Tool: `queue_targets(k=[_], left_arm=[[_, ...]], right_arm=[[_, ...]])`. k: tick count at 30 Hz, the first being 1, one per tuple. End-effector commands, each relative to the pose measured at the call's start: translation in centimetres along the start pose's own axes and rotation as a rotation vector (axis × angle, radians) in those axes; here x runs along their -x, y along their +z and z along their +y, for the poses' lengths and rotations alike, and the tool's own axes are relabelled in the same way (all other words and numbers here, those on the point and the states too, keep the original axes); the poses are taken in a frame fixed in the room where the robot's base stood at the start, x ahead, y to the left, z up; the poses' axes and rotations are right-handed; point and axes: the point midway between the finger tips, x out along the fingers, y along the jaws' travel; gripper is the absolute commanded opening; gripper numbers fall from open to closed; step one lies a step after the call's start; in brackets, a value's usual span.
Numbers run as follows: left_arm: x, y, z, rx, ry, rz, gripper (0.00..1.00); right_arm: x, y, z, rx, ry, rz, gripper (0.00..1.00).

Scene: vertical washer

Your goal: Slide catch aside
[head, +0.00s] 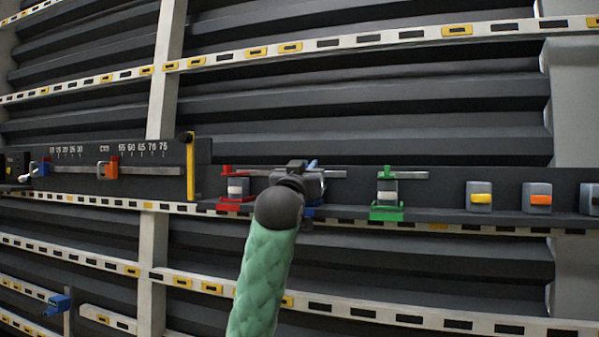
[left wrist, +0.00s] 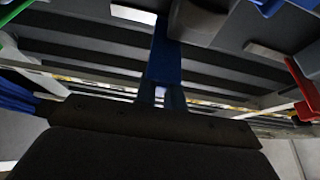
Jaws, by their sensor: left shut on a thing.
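A black wall panel carries a row of catches, each with a coloured part and a short grey bar. The red catch (head: 236,189) is left of my left gripper (head: 303,175) and the green catch (head: 388,196) is right of it. The blue catch (head: 313,164) is mostly hidden behind the gripper; only bits of blue show above and below. In the left wrist view the blue piece (left wrist: 164,58) stands between the jaws, which are shut on it. The red catch (left wrist: 302,90) shows there at the right edge, and a green bit at the left.
A scale with an orange slider (head: 109,168) and a blue slider (head: 41,168) is at the left, with a yellow upright bar (head: 190,166). Grey blocks with yellow (head: 480,197) and orange (head: 538,199) tabs are at the right. Slotted rails cross the ribbed wall.

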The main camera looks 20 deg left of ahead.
Motion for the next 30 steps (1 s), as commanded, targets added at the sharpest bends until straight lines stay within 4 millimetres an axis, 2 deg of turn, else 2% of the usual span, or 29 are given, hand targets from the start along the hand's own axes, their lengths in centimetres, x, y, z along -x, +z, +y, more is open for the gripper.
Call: queue_targets(k=[3, 7, 12, 20, 21, 24, 30], left_arm=[[0.1, 0.2, 2.2, 0.003, 0.003, 0.002, 0.0], [0.1, 0.1, 3.9, 0.002, 0.003, 0.001, 0.0], [0.0, 0.0, 4.6, 0.001, 0.001, 0.001, 0.0], [0.0, -0.1, 4.6, 0.001, 0.001, 0.001, 0.0], [0.0, -0.1, 4.6, 0.001, 0.001, 0.001, 0.16], [0.0, -0.1, 4.6, 0.001, 0.001, 0.001, 0.33], [0.0, -0.1, 4.6, 0.001, 0.001, 0.001, 0.33]], right_arm=[[-1.1, 0.1, 0.0, 0.0, 0.0, 0.0, 0.36], [-1.5, 0.2, 0.0, 0.0, 0.0, 0.0, 0.36], [-1.6, 0.2, 0.1, 0.001, 0.001, -0.001, 0.36], [-1.6, 0.2, 0.1, 0.001, 0.001, -0.001, 0.36], [-1.6, 0.2, 0.0, 0.001, 0.0, -0.001, 0.36], [-1.6, 0.2, 0.0, 0.001, 0.0, -0.001, 0.36], [-1.6, 0.1, -0.2, 0.0, -0.001, 0.0, 0.36]])
